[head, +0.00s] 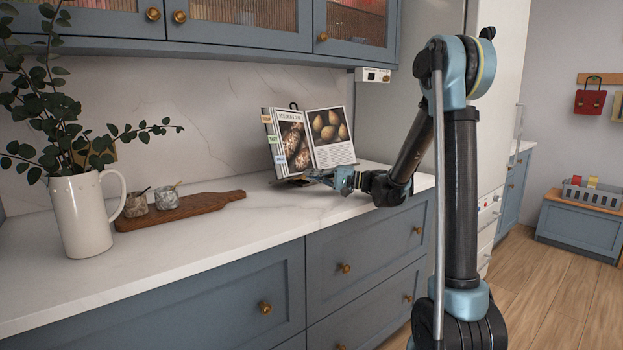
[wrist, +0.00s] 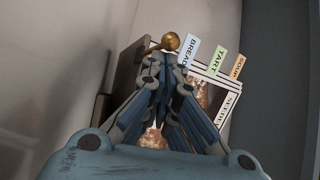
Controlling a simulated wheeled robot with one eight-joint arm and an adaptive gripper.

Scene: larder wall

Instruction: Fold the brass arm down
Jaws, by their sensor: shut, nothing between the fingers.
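An open cookbook (head: 309,140) leans on a stand on the counter, with coloured tabs on its left edge. In the wrist view the book (wrist: 229,98) shows its tabs, one reading BREAD (wrist: 189,56). A round brass knob on a short bar, which looks like the brass arm (wrist: 170,41), shows just beyond my fingertips. Whether they touch it I cannot tell. My gripper (head: 318,177) is low in front of the book, near the stand's foot. Its fingers (wrist: 163,64) are shut and empty. The brass arm cannot be made out in the head view.
A white jug with leafy stems (head: 82,215) stands at the left. A wooden board (head: 205,205) with two small pots lies beside it. Wall cabinets (head: 240,22) hang above. The counter (head: 250,225) between board and gripper is clear.

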